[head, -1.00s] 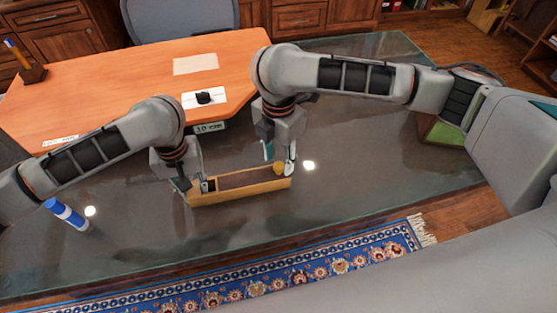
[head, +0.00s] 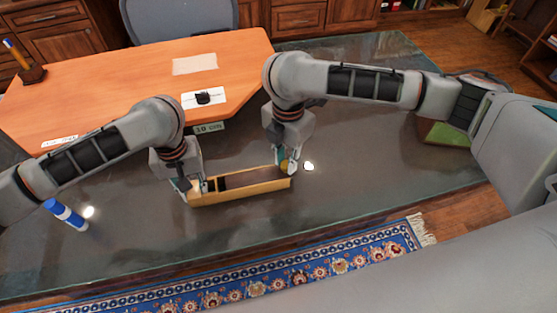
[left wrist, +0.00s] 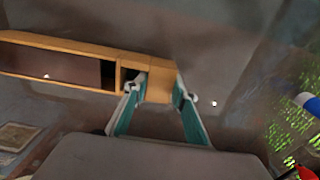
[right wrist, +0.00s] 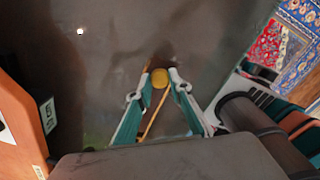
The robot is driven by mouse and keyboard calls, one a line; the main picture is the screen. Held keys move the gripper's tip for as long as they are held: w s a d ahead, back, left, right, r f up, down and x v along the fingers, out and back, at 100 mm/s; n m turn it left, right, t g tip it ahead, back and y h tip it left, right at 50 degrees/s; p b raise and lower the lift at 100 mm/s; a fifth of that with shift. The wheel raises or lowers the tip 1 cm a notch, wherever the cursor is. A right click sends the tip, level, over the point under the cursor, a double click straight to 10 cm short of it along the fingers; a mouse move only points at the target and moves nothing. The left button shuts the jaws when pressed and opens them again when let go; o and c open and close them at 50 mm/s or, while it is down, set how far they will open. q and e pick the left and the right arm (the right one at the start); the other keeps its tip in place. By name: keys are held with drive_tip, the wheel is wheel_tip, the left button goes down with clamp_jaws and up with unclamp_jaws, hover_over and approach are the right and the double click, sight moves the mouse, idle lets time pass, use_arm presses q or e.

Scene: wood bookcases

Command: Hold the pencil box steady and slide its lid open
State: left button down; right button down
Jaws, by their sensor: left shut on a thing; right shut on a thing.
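The long wooden pencil box (head: 240,195) lies on the dark glass tabletop. My left gripper (head: 196,186) is shut on its left end; in the left wrist view its fingers (left wrist: 160,95) straddle the pale end block (left wrist: 158,82), beside a small open compartment. The dark brown lid (head: 258,178) covers most of the box, and a darker gap (left wrist: 108,75) shows between it and the divider.
A blue and white cylinder (head: 66,214) lies at the left on the glass. An orange desk (head: 130,85) with a small black item on a white card (head: 203,97) stands behind. A "10 cm" label (head: 209,128) sits near its edge. Glass in front of the box is clear.

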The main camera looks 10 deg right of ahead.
drive_tip(key=d, duration=1.1)
drive_tip(key=shift+d, duration=0.25)
use_arm(q)
drive_tip(key=shift+a, duration=0.1)
use_arm(e)
drive_tip(key=c, duration=1.8)
unclamp_jaws()
drive_tip(key=shift+a, duration=0.1)
drive_tip(key=shift+r, duration=0.15)
wheel_tip(320, 180, up, 12)
drive_tip(key=shift+f, duration=0.1)
use_arm(q)
drive_tip(key=c, duration=1.6)
unclamp_jaws()
